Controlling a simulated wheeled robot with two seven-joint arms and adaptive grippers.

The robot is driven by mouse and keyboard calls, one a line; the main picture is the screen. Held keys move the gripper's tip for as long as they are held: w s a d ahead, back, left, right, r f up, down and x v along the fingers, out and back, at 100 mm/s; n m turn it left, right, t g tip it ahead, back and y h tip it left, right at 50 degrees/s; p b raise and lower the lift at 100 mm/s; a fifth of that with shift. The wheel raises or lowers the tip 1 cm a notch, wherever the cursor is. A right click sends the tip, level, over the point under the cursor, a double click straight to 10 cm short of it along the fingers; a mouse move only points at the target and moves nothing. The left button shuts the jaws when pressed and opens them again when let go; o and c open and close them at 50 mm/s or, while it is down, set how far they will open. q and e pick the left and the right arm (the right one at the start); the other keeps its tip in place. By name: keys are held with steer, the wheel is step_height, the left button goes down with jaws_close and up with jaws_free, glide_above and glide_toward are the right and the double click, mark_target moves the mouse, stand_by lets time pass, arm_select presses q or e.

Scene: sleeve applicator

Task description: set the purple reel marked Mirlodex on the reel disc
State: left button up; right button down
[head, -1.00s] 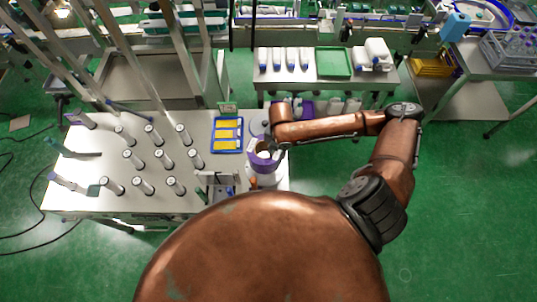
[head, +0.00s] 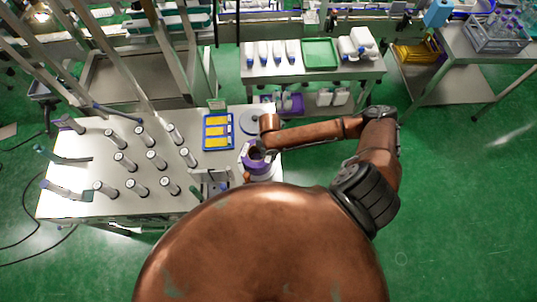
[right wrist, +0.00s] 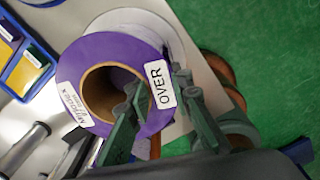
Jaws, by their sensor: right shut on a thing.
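The purple reel (right wrist: 92,62) fills the middle of the right wrist view, with a brown hollow core and labels reading "Mirlodex" and "OVER". My right gripper (right wrist: 155,92) is shut on its rim, one finger over the core opening and the other at the outer side by the "OVER" label. In the head view the reel (head: 251,162) is at the table's right end, with the gripper mostly hidden by my arm. A white round thing (right wrist: 172,38) shows beneath it; I cannot tell whether they touch. A grey disc (head: 250,123) lies farther back. My left gripper is not in view.
A blue tray with yellow packs (head: 218,132) lies left of the reel. Several upright cylinders (head: 146,160) stand across the left of the table (head: 85,207). A small fixture (head: 211,178) is near the front edge. A shelf with a green tray (head: 320,53) stands behind.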

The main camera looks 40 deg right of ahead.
steer(key=shift+w, duration=0.1)
steer(key=c, duration=1.7)
jaws_free()
steer(key=shift+c, duration=0.2)
steer(key=shift+f, duration=0.1)
steer(key=shift+r, duration=0.55)
step_height(320, 180, up, 11)
steer(key=b, duration=0.1)
steer(key=shift+s+b, duration=0.25)
steer(key=shift+b, duration=0.1)
steer(key=shift+d+r, duration=0.1)
